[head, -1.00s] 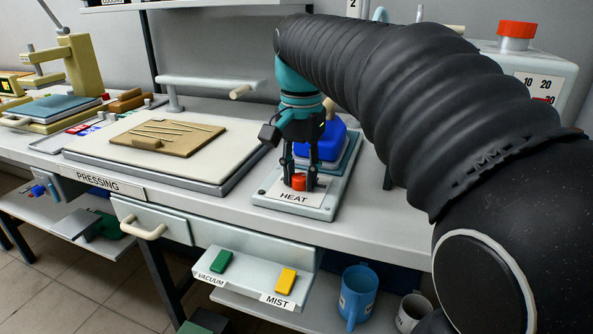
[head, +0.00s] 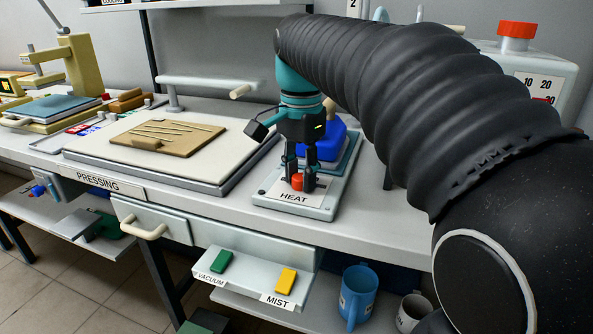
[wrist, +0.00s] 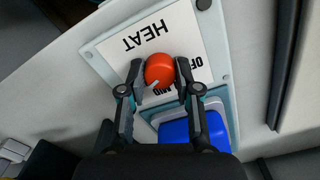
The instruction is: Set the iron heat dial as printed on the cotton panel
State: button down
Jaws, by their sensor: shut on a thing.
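The red heat dial (head: 297,182) sits on a white plate (head: 270,195) lettered HEAT. In the wrist view the dial (wrist: 159,70) has a light pointer line on its lower left part. Printed words beside it are partly covered; OFF and what looks like MID show. My gripper (head: 298,184) points down with a finger on each side of the dial and is shut on it. A tan panel (head: 166,137) with raised pale strips lies on the pressing board; I cannot tell whether it is the cotton panel, and I read no print on it.
A blue iron-like thing (head: 330,143) stands on the dial's base right behind my gripper. The pressing board (head: 90,147) lies to the left. Green VACUUM (head: 222,261) and yellow MIST (head: 286,281) pedals are below the table edge. A blue mug (head: 358,292) stands lower right.

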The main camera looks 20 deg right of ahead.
aim_at(301, 176)
jog(key=c, duration=0.8)
grip_release()
notch_tip(301, 176, up, 12)
